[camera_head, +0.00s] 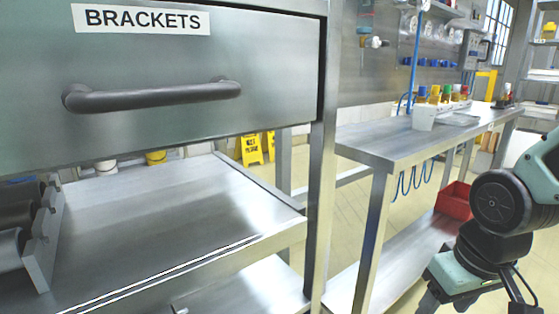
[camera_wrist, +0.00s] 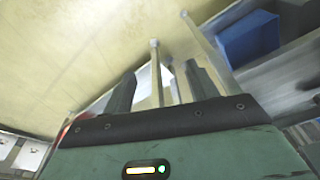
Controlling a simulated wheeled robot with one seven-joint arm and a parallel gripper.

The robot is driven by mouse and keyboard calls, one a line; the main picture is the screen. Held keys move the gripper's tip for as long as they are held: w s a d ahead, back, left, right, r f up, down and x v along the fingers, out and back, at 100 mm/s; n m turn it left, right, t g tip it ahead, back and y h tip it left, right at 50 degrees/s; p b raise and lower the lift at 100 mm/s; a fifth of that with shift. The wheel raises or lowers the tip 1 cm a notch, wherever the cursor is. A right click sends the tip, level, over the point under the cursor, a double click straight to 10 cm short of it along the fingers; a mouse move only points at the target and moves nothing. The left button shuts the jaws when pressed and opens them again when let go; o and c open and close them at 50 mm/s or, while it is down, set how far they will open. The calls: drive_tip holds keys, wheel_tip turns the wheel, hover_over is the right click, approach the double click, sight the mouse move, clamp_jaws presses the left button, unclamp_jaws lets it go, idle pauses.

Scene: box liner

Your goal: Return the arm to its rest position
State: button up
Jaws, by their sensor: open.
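My gripper (camera_wrist: 162,80) shows in the wrist view with its two dark fingers spread apart and nothing held between them. Pale floor and thin metal posts show beyond the fingertips. In the head view my arm (camera_head: 505,205) is at the right edge, bent, in front of the floor beside the far bench. Its lower end reaches the bottom of that view, and I cannot make out the fingertips there.
A closed steel drawer (camera_head: 150,95) labelled BRACKETS is close at left, above a steel shelf (camera_head: 150,215). A steel workbench (camera_head: 400,145) stands behind, with a red bin (camera_head: 455,200) on its lower shelf near my arm. A blue bin (camera_wrist: 248,40) shows in the wrist view.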

drive_tip(key=s+a+r+n+g+p, duration=0.1)
drive_tip(key=s+a+r+n+g, duration=0.15)
drive_tip(key=s+a+n, duration=0.65)
wheel_tip(320, 180, up, 26)
drive_tip(key=s+a+m+p, duration=0.1)
drive_tip(key=a+m+p, duration=0.1)
drive_tip(key=p, duration=2.3)
drive_tip(key=shift+s+a+m+p, duration=0.25)
drive_tip(key=shift+s+m+p, duration=0.15)
drive_tip(key=shift+m, duration=0.4)
